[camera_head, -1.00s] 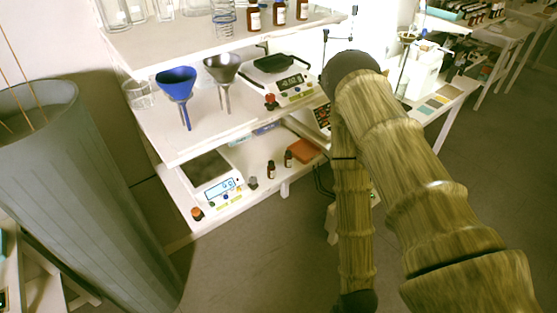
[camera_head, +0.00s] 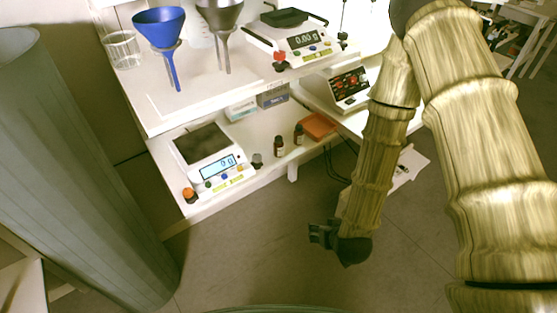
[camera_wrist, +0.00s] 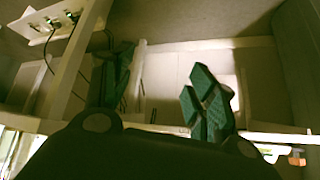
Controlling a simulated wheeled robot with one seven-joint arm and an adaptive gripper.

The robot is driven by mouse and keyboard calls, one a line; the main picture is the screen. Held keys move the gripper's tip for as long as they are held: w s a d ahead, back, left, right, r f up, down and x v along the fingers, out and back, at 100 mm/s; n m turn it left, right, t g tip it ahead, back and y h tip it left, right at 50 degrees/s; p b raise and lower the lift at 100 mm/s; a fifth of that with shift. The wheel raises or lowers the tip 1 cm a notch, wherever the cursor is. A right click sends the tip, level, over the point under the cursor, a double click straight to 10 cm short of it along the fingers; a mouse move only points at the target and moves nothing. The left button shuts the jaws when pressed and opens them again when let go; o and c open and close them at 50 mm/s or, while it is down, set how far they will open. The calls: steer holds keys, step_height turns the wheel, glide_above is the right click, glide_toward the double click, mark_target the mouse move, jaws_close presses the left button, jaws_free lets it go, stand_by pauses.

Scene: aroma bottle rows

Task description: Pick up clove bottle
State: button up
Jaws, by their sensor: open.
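My gripper (camera_head: 320,235) is in front of and below the lower shelf, over the floor, apart from both bottles. In the wrist view its dark green fingers (camera_wrist: 162,68) are spread apart with nothing between them. No bottle is clearly seen in the wrist view.
A scale (camera_head: 208,160) stands left of the bottles, with a small dark object (camera_head: 257,161) beside it. An orange-red item (camera_head: 318,125) lies to their right. The upper shelf (camera_head: 190,103) overhangs, holding a blue funnel (camera_head: 160,30). A large grey bin (camera_head: 70,170) stands left.

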steer(key=w+a+r+n+t+y+b, duration=0.1)
steer(key=w+a+r+t+b, duration=0.15)
steer(key=w+b, duration=0.3)
steer(key=w+a+r+t+b, duration=0.1)
steer(key=w+a+t+b, duration=0.25)
steer(key=w, duration=0.35)
steer(key=t+y+b, duration=0.1)
steer(key=t+b, duration=0.3)
steer(key=b, duration=0.3)
glide_toward(279, 142)
steer(key=shift+n, duration=0.3)
steer(key=x, duration=0.6)
steer(key=shift+w+d+r+b, duration=0.1)
steer(key=shift+b, duration=0.25)
steer(key=shift+b+x, duration=0.4)
steer(key=shift+x, duration=2.25)
steer(key=shift+c, duration=0.5)
steer(key=c, duration=1)
